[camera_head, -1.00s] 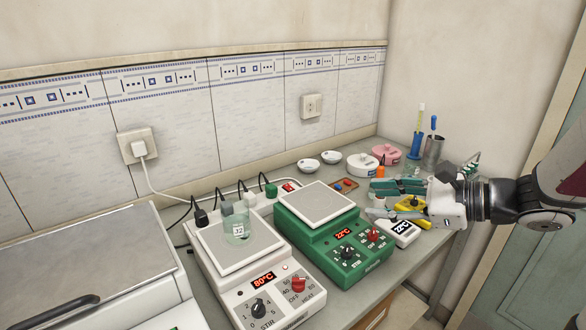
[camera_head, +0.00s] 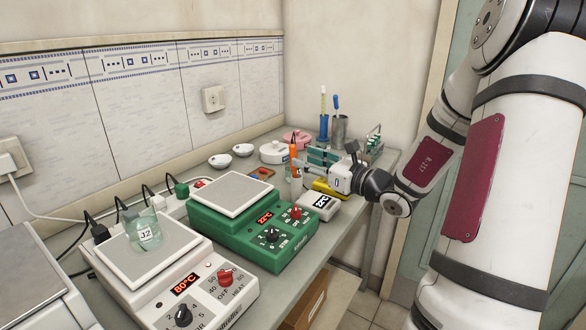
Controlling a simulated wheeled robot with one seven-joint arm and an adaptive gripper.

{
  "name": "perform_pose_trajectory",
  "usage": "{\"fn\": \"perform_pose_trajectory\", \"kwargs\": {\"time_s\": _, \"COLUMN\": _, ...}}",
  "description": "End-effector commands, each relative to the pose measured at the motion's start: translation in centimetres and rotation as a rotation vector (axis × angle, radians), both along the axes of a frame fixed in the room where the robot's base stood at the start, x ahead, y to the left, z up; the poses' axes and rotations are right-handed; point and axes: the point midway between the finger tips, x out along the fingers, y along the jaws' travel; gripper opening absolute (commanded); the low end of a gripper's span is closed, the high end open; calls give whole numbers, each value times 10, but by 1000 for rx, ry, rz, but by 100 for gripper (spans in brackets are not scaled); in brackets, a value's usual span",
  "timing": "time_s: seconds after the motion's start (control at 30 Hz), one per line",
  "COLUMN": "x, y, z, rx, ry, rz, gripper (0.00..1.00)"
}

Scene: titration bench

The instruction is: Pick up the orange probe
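The orange probe (camera_head: 293,151) is upright at the back of the bench, behind the red knob of the green hotplate. Its orange upper part shows, with a paler part below. My gripper (camera_head: 304,164) reaches in from the right at the height of the probe, with its fingertips at or right beside it. The fingers overlap the probe and each other in this view, so I cannot tell whether they touch it or how far apart they are.
The green hotplate (camera_head: 268,240) and white hotplate (camera_head: 143,268) with beaker J2 (camera_head: 149,236) stand in front. A white meter (camera_head: 318,205) and yellow object (camera_head: 328,189) lie below my gripper. A pink-lidded dish (camera_head: 298,138), blue cylinder (camera_head: 323,128) and tube rack (camera_head: 374,144) stand behind.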

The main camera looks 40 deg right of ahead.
Motion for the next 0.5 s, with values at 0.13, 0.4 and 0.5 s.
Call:
{"fn": "perform_pose_trajectory", "kwargs": {"time_s": 0.13, "x": 8, "y": 2, "z": 0, "rx": 1, "ry": -1, "rz": 0, "gripper": 40}}
{"fn": "perform_pose_trajectory", "kwargs": {"time_s": 0.4, "x": 44, "y": 7, "z": -3, "rx": 0, "ry": -1, "rz": 2, "gripper": 40}}
{"fn": "perform_pose_trajectory", "kwargs": {"time_s": 0.5, "x": 53, "y": 9, "z": -3, "rx": 1, "ry": -1, "rz": 1, "gripper": 40}}
